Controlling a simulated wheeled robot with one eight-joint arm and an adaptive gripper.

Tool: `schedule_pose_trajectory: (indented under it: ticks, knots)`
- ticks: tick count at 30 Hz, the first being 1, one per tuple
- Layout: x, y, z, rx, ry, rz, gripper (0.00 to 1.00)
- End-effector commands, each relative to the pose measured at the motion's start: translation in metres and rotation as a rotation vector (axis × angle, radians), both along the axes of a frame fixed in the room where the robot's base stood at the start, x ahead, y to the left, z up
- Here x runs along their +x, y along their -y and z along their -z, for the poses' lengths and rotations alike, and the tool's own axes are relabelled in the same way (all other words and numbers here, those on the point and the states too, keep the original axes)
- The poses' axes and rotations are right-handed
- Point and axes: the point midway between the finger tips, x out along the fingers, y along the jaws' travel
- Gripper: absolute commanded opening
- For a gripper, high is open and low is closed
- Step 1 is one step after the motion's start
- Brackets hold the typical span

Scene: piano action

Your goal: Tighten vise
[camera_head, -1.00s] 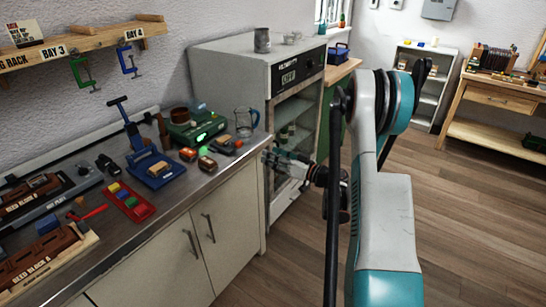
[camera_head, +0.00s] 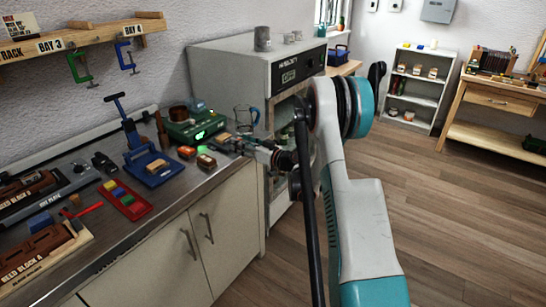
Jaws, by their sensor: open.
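A blue screw-type tool (camera_head: 131,137) with a dark T-shaped handle at its top stands on the left workbench; it looks like the vise. Its blue base (camera_head: 152,172) carries a small tan block (camera_head: 156,166). My gripper (camera_head: 236,145) is open over the bench's right part, to the right of the blue tool and apart from it. It points left, near small orange-brown blocks (camera_head: 206,160). The fingertips are small and partly lost against the clutter behind them.
A green device (camera_head: 195,127) and a glass mug (camera_head: 245,118) stand behind my gripper. A red tray (camera_head: 126,201) lies in front of the blue tool. A grey cabinet (camera_head: 228,75) stands right of the bench. The wooden floor at right is clear.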

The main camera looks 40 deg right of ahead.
Motion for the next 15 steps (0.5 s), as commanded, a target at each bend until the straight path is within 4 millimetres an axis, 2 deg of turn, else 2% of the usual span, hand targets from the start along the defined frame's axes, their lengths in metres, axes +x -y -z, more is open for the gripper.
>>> schedule_pose_trajectory:
  ticks: [11,15]
  knots:
    - [-0.001,0.000,0.000,-0.394,0.143,0.000,0.45]
    - [-0.023,0.009,-0.003,-0.417,0.151,0.003,0.45]
